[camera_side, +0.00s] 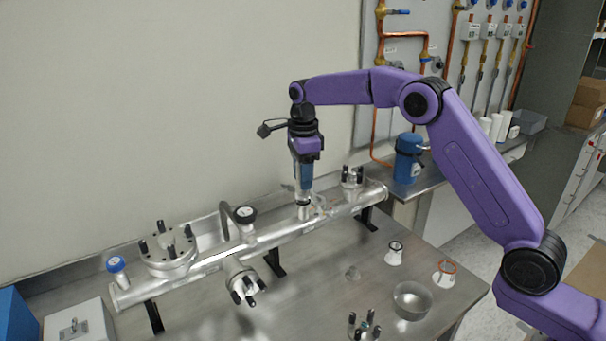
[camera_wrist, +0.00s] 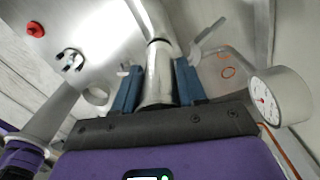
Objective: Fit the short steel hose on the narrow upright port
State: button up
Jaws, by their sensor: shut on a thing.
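My gripper (camera_side: 304,186) points straight down over the long steel manifold pipe (camera_side: 278,230), with its blue fingers shut on the short steel hose (camera_wrist: 158,78). In the wrist view the hose runs between the two fingers of my gripper (camera_wrist: 157,85), away from the palm toward the pipe (camera_wrist: 150,14). In the side view only the hose's lower end (camera_side: 303,209) shows below the fingers, upright at the top of the pipe. The narrow upright port is hidden behind the hose and fingers. I cannot tell whether the hose is seated on it.
A round gauge (camera_wrist: 268,103) stands close beside my gripper; a bent handle (camera_side: 224,220) rises left of it. A clamped flange (camera_side: 352,177) is on the pipe to the right, a larger one (camera_side: 167,254) to the left. A glass dish (camera_side: 412,301) lies on the bench in front.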

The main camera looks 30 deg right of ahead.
jog(key=shift+f, duration=0.55)
dwell(0.8)
jog(key=o, duration=1.2)
notch_tip(320, 180, up, 12)
jog(key=shift+f, duration=0.15)
jog(key=shift+r, duration=0.2)
dwell(0.3)
